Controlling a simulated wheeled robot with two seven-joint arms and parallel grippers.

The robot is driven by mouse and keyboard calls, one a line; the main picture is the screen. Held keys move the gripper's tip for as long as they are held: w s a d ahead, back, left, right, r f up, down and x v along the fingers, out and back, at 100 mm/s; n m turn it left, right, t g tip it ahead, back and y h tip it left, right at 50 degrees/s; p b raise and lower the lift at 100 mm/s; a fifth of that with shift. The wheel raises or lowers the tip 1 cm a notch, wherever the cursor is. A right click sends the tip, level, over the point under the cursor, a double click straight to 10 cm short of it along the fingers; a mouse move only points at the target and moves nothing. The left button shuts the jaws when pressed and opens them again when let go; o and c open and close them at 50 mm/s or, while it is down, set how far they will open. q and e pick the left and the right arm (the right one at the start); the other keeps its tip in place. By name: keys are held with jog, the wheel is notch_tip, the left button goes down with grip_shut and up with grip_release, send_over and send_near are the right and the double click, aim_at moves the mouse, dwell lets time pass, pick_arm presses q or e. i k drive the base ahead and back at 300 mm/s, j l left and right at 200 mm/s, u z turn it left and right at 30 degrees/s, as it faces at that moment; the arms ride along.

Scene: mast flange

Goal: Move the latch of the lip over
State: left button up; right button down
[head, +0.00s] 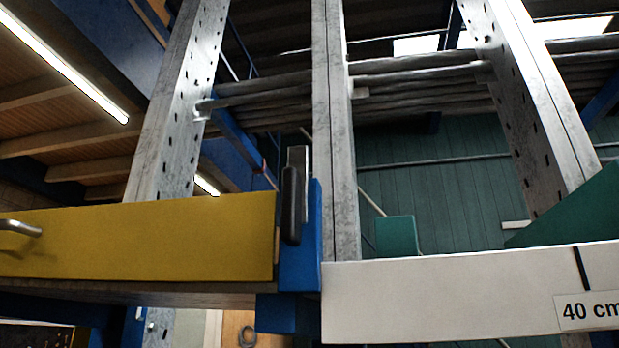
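A dark, rounded upright handle (291,205) that looks like the latch is at the middle of the head view. It stands in front of a narrow grey metal strip (299,158) and a blue upright bracket (300,265). The handle is at the right end of a yellow beam (140,240). A white beam (450,295) begins just right of the bracket. I cannot tell which part is the lip, nor how the latch is joined to it. Neither of my grippers is in view.
A bent metal bar (20,227) sticks out from the yellow beam at the far left. Perforated grey uprights (180,100) and (530,100) rise behind, with a plain grey post (335,130) between. A green block (397,236) is behind the white beam, which bears a "40 cm" label (588,310).

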aim_at(294, 214)
jog(key=z, duration=0.3)
jog(key=j+z, duration=0.45)
jog(key=z, duration=0.25)
jog(key=k+j+z, duration=0.15)
jog(key=z, duration=0.2)
jog(key=k+j+z, duration=0.15)
jog(key=k+j, duration=0.2)
jog(key=j, duration=0.25)
jog(key=k+j+z, duration=0.2)
jog(key=k+j, duration=0.2)
jog(key=j, duration=0.2)
